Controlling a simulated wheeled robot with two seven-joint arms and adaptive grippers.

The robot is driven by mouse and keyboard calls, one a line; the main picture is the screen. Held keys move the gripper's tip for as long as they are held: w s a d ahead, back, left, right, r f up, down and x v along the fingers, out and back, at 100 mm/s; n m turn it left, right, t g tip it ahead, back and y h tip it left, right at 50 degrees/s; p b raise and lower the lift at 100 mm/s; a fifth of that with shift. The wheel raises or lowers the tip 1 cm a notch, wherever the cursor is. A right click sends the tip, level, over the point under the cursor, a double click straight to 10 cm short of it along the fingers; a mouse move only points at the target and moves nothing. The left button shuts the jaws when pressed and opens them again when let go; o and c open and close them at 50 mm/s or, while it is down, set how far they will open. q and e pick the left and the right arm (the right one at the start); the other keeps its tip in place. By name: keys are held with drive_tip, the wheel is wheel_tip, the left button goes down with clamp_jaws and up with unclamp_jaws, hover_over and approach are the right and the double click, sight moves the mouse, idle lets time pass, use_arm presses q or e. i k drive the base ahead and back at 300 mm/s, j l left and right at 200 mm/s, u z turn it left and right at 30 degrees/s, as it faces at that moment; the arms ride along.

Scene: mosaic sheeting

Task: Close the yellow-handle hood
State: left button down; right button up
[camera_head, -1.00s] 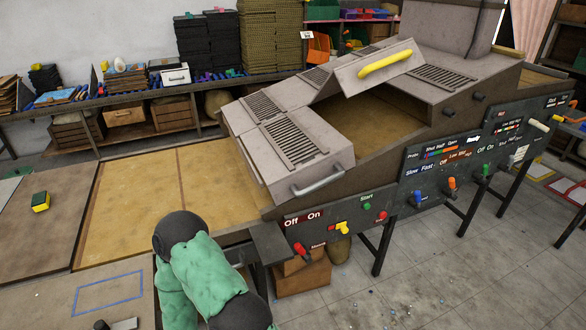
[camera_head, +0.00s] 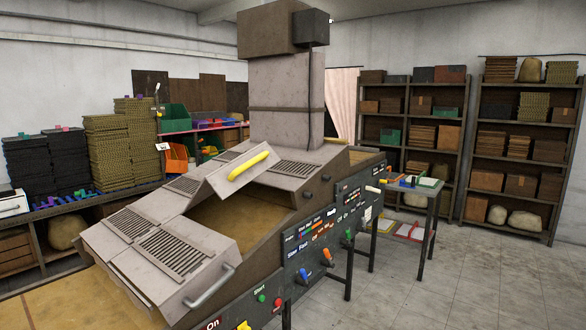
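The yellow-handle hood (camera_head: 231,176) is a grey panel on the long machine in the middle of the head view. It stands raised and tilted, with a dark opening (camera_head: 238,222) below its front edge. Its yellow handle (camera_head: 248,166) runs along the upper right part of the panel. A nearer grey hood with a metal handle (camera_head: 209,287) lies over the machine's near section. Neither of my grippers shows in the head view.
A control panel (camera_head: 322,246) with coloured knobs runs along the machine's right side. A small table (camera_head: 421,189) with items stands beyond it. Shelves (camera_head: 522,137) line the far wall. The tiled floor (camera_head: 470,275) at the right is clear.

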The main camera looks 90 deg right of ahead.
sight(225, 181)
drive_tip(key=z, duration=2.7)
